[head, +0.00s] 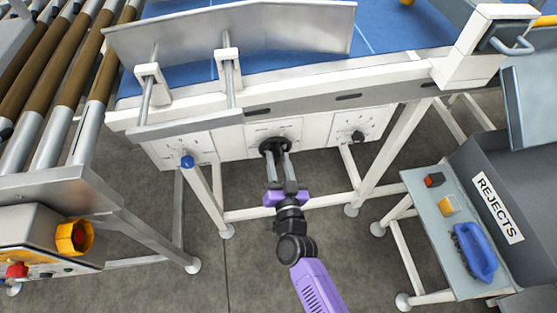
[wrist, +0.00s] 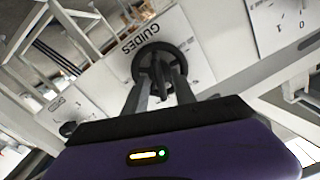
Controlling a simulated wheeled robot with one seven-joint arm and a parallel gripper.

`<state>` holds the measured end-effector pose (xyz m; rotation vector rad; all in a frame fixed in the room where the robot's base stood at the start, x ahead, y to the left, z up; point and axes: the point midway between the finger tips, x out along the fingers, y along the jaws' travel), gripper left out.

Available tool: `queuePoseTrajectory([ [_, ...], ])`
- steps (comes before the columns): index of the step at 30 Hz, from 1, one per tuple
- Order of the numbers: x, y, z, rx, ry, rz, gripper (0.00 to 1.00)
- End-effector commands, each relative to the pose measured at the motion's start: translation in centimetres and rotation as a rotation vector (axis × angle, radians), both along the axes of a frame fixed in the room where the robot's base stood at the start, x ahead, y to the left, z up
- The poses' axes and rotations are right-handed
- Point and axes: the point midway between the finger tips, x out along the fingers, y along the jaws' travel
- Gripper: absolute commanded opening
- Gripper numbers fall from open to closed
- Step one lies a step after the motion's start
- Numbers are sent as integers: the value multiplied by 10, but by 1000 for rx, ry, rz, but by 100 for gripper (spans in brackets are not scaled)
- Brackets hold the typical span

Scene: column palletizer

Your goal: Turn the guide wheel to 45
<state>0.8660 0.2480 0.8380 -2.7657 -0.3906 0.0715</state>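The guide wheel (wrist: 143,57) is a dark round handwheel with spokes, on a white panel marked GUIDES under the conveyor. In the head view the wheel (head: 266,143) sits at the middle panel, partly covered by my fingers. My gripper (head: 277,155) reaches up to it, its two grey fingers apart. In the wrist view my gripper (wrist: 163,80) has its fingertips at the wheel face, one either side of the hub area. I cannot tell whether they press on it. The wheel's scale and pointer are too small or hidden to read.
A panel with a blue knob (head: 187,161) is to the left and one with a black knob (head: 357,136) to the right. White frame legs (head: 396,150) stand nearby. A rejects bin (head: 497,205) and a small side table (head: 427,210) are at right; rollers (head: 70,75) at left.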

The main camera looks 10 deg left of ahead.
Motion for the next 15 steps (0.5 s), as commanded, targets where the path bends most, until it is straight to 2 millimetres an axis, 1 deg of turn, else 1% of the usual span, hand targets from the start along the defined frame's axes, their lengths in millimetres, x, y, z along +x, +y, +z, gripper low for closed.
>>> queuePoseTrajectory([
  [8, -1, -1, 1, 0, -1, 0, 32],
  [11, -10, -3, 0, 0, 0, -1, 32],
  [15, -31, -10, 0, 0, 1, -1, 32],
])
